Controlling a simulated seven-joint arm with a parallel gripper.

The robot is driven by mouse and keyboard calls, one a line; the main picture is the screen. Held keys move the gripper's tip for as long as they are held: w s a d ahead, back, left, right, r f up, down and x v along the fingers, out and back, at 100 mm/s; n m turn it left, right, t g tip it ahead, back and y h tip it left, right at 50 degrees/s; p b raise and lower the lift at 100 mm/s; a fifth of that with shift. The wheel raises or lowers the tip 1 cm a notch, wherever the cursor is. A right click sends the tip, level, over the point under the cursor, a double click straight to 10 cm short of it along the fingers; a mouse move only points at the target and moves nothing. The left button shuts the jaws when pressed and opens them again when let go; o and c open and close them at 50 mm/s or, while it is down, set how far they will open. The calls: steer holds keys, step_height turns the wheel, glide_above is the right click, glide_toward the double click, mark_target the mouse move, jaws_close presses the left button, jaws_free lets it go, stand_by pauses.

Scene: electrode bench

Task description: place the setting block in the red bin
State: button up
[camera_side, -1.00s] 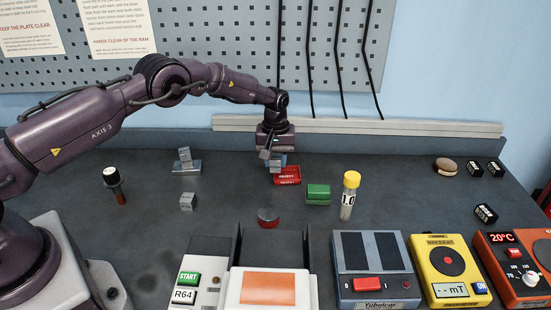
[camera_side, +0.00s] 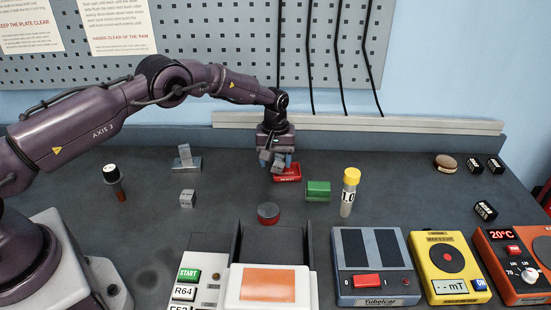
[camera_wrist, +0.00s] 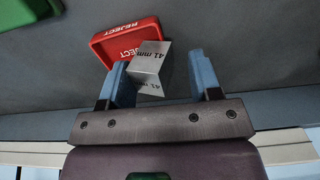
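The setting block (camera_wrist: 147,76) is a silver block marked "41 mm". In the wrist view it sits tilted between the fingertips of my gripper (camera_wrist: 160,60), close to the left finger, with a clear gap to the right finger. My gripper is open. The red bin (camera_wrist: 107,36), marked "REJECT", lies just beyond the fingertips, and the block overlaps its near corner. In the side view my gripper (camera_side: 276,156) is low at the bin (camera_side: 289,177), and the block (camera_side: 278,168) shows tilted at the bin's left end. I cannot tell whether the block touches the bin floor or its rim.
A green bin (camera_side: 318,191) and a yellow-capped vial (camera_side: 348,198) stand right of the red bin. A dark round piece with a red base (camera_side: 268,213) is in front. A small grey block (camera_side: 187,197) and a metal stand (camera_side: 187,163) are left.

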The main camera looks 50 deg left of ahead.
step_height(320, 180, up, 13)
steer(key=shift+r, duration=0.15)
step_height(320, 180, up, 11)
steer(key=m+t, duration=0.1)
steer(key=m, duration=0.1)
glide_above(275, 157)
steer(key=s+d, duration=0.1)
steer(key=s, duration=0.3)
steer(key=s+d+r+m+t, duration=0.2)
steer(key=s+r, duration=0.6)
steer(key=s, duration=0.1)
steer(key=s+d+m+t, duration=0.2)
steer(key=s+m, duration=0.3)
steer(key=s, duration=1.8)
steer(key=shift+s+d+t, duration=0.25)
steer(key=shift+s+t, duration=0.05)
